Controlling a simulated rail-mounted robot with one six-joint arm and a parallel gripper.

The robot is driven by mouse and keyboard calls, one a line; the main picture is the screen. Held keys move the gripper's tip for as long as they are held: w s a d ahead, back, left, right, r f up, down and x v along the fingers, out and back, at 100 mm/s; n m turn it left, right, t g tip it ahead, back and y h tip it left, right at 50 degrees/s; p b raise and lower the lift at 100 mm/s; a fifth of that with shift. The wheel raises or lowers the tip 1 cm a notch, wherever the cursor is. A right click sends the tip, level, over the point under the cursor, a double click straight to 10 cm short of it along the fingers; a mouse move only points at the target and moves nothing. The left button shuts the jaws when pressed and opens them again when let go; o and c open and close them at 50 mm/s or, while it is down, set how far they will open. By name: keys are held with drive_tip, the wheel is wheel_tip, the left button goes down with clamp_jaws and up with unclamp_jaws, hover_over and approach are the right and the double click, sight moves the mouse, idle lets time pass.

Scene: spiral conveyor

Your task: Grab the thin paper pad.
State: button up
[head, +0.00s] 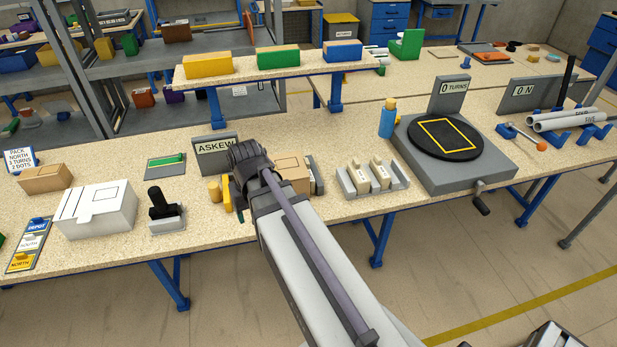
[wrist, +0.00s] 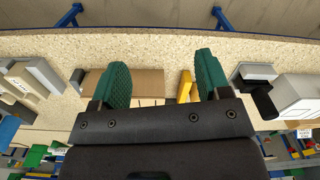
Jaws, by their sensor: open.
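I cannot clearly pick out a thin paper pad in either view. My gripper (wrist: 162,62) is open, with its two teal fingers spread above the bench. A brown box (wrist: 146,82) and a narrow yellow piece (wrist: 185,86) show between the fingers; the left finger overlaps the box. I see nothing held. In the head view the brown box (head: 293,173) is just right of my wrist, partly hidden by it. The yellow piece (head: 226,192) is at its left, in front of the ASKEW sign (head: 215,155).
Left on the bench (head: 110,165) stand a black stamp-like tool (head: 163,205) and a white box (head: 97,210). Right are a grey rack (head: 372,178), a blue bottle (head: 387,118) and a turntable (head: 445,138). A raised shelf (head: 230,76) with coloured boxes runs behind.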

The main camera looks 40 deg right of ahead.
drive_tip(key=w+d+m+y, duration=0.1)
drive_tip(key=w+d+m, duration=0.35)
drive_tip(key=d, duration=0.55)
drive_tip(key=w+d+m, duration=0.3)
drive_tip(key=w+d, duration=0.2)
drive_tip(key=d, duration=0.5)
drive_tip(key=m+t+y+b, duration=0.1)
drive_tip(key=m+y, duration=0.1)
drive_tip(key=m, duration=1.1)
approach(307, 160)
drive_tip(key=b+x, duration=0.4)
drive_tip(key=b, duration=0.1)
drive_tip(key=shift+s+d+f, duration=0.1)
drive_tip(key=shift+s, duration=0.05)
drive_tip(key=b+x, duration=0.5)
drive_tip(key=shift+a+f, duration=0.25)
drive_tip(key=shift+f, duration=0.05)
drive_tip(key=shift+r, duration=0.2)
clamp_jaws()
